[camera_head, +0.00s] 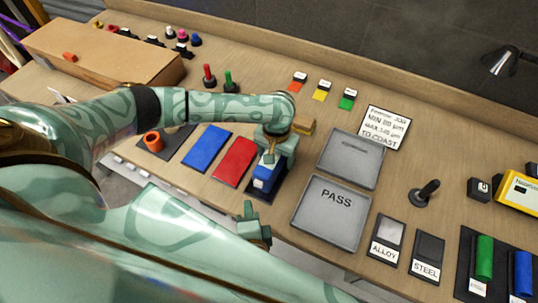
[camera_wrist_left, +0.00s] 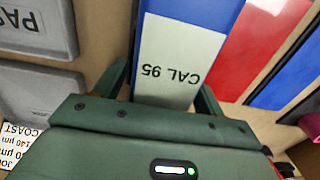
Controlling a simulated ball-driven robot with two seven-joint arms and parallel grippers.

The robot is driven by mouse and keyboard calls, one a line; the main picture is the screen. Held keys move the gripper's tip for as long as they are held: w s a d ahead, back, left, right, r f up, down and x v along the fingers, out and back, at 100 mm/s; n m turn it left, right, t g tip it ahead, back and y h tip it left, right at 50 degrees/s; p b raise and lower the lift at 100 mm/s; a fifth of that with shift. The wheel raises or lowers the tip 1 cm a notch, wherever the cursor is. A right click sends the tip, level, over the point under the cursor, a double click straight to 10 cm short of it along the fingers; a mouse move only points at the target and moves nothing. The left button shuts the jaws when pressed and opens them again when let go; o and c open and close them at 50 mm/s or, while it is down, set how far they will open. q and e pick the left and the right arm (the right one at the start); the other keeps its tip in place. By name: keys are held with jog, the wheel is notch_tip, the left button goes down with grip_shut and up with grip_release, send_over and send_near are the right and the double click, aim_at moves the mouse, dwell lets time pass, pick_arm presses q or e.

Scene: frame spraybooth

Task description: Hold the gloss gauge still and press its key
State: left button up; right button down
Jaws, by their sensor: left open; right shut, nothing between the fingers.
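The gloss gauge appears to be the blue block (camera_head: 264,184) on a dark pad, just right of the red panel in the head view. In the left wrist view the gauge (camera_wrist_left: 185,50) shows a pale face reading "CAL 95". My left gripper (camera_head: 272,158) is over it and open, with one finger on each side in the wrist view (camera_wrist_left: 163,82). Whether the fingers touch it I cannot tell. My right gripper (camera_head: 256,226) is shut and empty, in front of the gauge and apart from it. I cannot make out the key.
Red (camera_head: 234,162) and blue (camera_head: 207,148) panels lie left of the gauge. A grey PASS tray (camera_head: 330,238) and another grey tray (camera_head: 350,178) lie to the right. An orange ring (camera_head: 153,141) and a wooden box (camera_head: 100,65) are farther left. A yellow device (camera_head: 518,190) is far right.

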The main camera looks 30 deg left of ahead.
pick_arm(q)
notch_tip(320, 180, up, 12)
jog(key=shift+f, duration=0.1)
dwell(0.7)
